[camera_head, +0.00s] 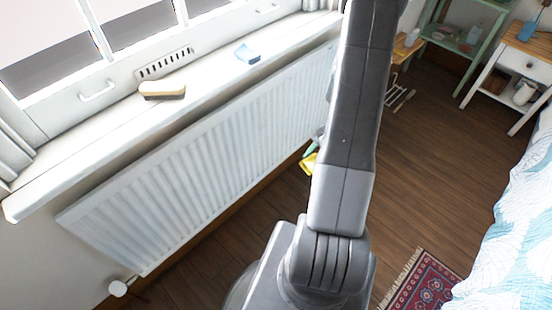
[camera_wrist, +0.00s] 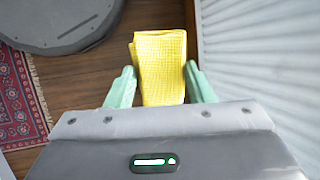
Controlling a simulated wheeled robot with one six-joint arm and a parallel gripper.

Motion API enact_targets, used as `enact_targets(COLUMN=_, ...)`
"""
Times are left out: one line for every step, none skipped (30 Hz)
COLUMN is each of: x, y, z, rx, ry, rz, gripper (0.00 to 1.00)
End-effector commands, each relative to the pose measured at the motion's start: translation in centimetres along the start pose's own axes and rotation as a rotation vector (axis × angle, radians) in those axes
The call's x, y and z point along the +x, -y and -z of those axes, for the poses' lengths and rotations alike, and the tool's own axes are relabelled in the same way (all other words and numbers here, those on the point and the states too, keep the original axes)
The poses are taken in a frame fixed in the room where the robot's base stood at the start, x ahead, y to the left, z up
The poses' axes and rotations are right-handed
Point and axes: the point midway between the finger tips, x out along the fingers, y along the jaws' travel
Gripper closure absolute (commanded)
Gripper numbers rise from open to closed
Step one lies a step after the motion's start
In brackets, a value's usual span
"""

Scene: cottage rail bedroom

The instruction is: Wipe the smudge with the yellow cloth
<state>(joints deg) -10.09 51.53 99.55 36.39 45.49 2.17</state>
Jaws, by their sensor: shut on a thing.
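The yellow cloth (camera_wrist: 160,55) is a folded, waffle-textured piece between the green fingers of my gripper (camera_wrist: 160,72) in the wrist view. My gripper is shut on it, and the cloth sticks out beyond the fingertips. In the head view, part of the cloth (camera_head: 309,164) shows beside my arm, low in front of the radiator's right part, with a bit of green finger above it. My arm hides the rest of the gripper there. I cannot make out a smudge in either view.
A white radiator (camera_head: 200,160) hangs under the windowsill (camera_head: 75,165), which carries a brush (camera_head: 162,90) and a blue item (camera_head: 247,53). A red rug (camera_head: 428,283), a bed (camera_head: 515,225), a white side table (camera_head: 520,60) and a green shelf (camera_head: 465,40) stand right. Wooden floor (camera_head: 420,170) between is clear.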

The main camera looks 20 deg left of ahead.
Motion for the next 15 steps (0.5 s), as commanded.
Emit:
enact_targets(x=2.7, y=0.2, z=-0.1, rx=0.037, ry=0.041, rz=0.054, gripper=0.70)
enact_targets(x=3.6, y=0.6, z=-0.5, rx=0.060, ry=0.067, rz=0.091, gripper=0.70)
enact_targets(x=4.7, y=1.3, z=-0.9, rx=0.089, ry=0.102, rz=0.142, gripper=0.70)
enact_targets(x=5.5, y=1.8, z=-1.2, rx=0.110, ry=0.127, rz=0.182, gripper=0.70)
enact_targets(x=6.2, y=2.3, z=-1.5, rx=0.131, ry=0.152, rz=0.224, gripper=0.70)
enact_targets(x=7.2, y=3.0, z=-1.8, rx=0.158, ry=0.185, rz=0.280, gripper=0.70)
enact_targets(x=7.9, y=3.6, z=-1.9, rx=0.179, ry=0.209, rz=0.324, gripper=0.70)
enact_targets(x=8.5, y=4.2, z=-2.0, rx=0.197, ry=0.231, rz=0.368, gripper=0.70)
enact_targets(x=9.3, y=5.0, z=-2.1, rx=0.223, ry=0.260, rz=0.430, gripper=0.70)
enact_targets(x=9.8, y=5.6, z=-2.1, rx=0.243, ry=0.279, rz=0.477, gripper=0.70)
enact_targets(x=10.3, y=6.2, z=-2.1, rx=0.262, ry=0.297, rz=0.524, gripper=0.70)
enact_targets(x=10.9, y=7.0, z=-1.9, rx=0.286, ry=0.318, rz=0.588, gripper=0.70)
enact_targets(x=11.4, y=7.7, z=-1.8, rx=0.302, ry=0.332, rz=0.636, gripper=0.70)
enact_targets(x=11.8, y=8.3, z=-1.6, rx=0.321, ry=0.344, rz=0.684, gripper=0.70)
enact_targets(x=12.2, y=9.0, z=-1.3, rx=0.342, ry=0.357, rz=0.748, gripper=0.70)
